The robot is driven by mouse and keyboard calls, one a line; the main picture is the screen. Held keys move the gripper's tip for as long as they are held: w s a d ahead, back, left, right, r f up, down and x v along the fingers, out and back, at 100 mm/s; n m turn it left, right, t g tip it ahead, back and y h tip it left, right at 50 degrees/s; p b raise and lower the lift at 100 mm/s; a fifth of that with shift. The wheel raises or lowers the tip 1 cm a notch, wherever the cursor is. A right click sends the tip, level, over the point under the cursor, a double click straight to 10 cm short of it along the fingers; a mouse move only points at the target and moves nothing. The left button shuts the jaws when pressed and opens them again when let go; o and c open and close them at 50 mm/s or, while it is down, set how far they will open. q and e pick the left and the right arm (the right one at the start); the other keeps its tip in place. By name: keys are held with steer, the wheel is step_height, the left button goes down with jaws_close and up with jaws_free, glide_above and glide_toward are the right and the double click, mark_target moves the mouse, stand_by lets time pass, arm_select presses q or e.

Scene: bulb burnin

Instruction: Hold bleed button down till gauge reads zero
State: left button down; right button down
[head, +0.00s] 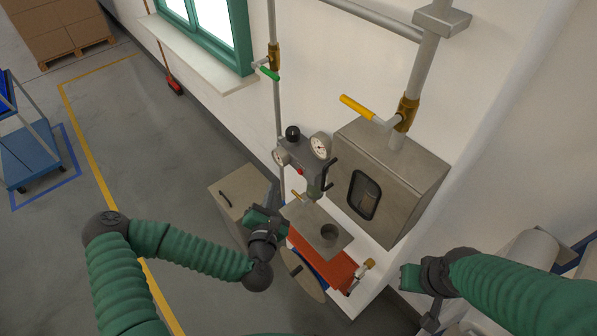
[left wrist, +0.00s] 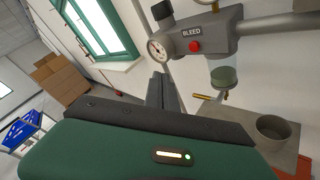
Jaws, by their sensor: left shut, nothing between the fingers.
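The red bleed button (head: 300,171) sits on the front of a grey manifold block on the wall. In the left wrist view the button (left wrist: 195,46) is under the word BLEED, with nothing touching it. A round white gauge (head: 320,146) is at the block's upper right, and a second gauge (head: 279,156) is at its left end. One gauge (left wrist: 157,50) also shows in the left wrist view; its reading is too small to tell. My left gripper (head: 273,192) is shut and empty, below and left of the button. My right gripper (head: 411,279) is at lower right, its fingers unclear.
A metal box with a dark window (head: 401,181) is right of the manifold. A steel plate with a cup (head: 329,233) lies below it, above an orange panel (head: 318,258). A beige cabinet (head: 230,207) stands at left. Yellow (head: 360,107) and green (head: 268,73) valve handles are above.

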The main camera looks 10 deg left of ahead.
mark_target(300, 172)
arm_select(q)
steer(key=w+d, duration=0.4)
steer(key=shift+w, duration=0.4)
steer(key=shift+w, duration=0.1)
stand_by(1.7)
steer(key=shift+w+d, duration=0.2)
steer(key=shift+d, duration=0.05)
steer(key=shift+w+d+r, duration=0.1)
steer(key=shift+w+d, duration=0.15)
steer(key=shift+w, duration=0.05)
stand_by(4.8)
